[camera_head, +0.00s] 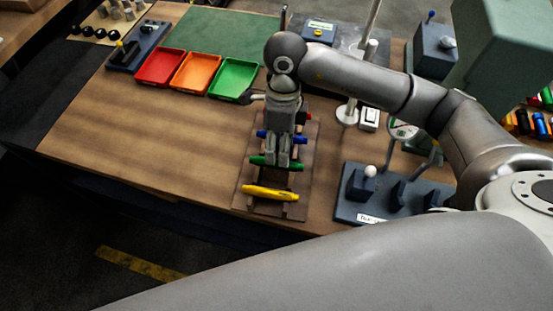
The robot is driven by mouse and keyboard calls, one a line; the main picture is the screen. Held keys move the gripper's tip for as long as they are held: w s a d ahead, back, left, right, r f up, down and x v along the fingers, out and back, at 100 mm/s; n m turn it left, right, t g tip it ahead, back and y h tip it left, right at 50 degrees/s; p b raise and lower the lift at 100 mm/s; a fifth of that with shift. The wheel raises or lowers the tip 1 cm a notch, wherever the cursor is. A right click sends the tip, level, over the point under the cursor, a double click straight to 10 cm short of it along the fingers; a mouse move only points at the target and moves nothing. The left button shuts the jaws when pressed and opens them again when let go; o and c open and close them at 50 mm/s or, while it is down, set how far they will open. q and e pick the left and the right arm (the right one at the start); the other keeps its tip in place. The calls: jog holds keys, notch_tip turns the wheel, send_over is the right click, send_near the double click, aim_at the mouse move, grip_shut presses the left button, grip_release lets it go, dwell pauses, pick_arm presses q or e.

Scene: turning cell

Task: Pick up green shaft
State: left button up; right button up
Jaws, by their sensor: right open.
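The green shaft (262,162) lies crosswise on a brown rack (312,150) on the wooden table. A yellow shaft (270,193) lies in front of it, and a blue shaft (263,135) and a red shaft (308,116) lie behind it. My right gripper (276,162) points down over the rack with its fingertips at the green shaft. It is open. The fingers hide the middle of the green shaft, and whether they touch it I cannot tell. My left gripper is not in view.
Red (160,68), orange (195,73) and green (233,78) trays stand behind and left of the rack. A dark fixture (385,205) with upright blocks stands to its right. A white post (349,113) rises behind it. The table's left front is clear.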

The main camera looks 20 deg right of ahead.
aim_at(276, 164)
jog(key=f, duration=0.1)
jog(key=f+p, duration=0.2)
jog(key=shift+s+a+f, duration=0.1)
jog(key=shift+s+a, duration=0.15)
jog(key=shift+s, duration=0.15)
jog(key=shift+f, duration=0.55)
grip_shut()
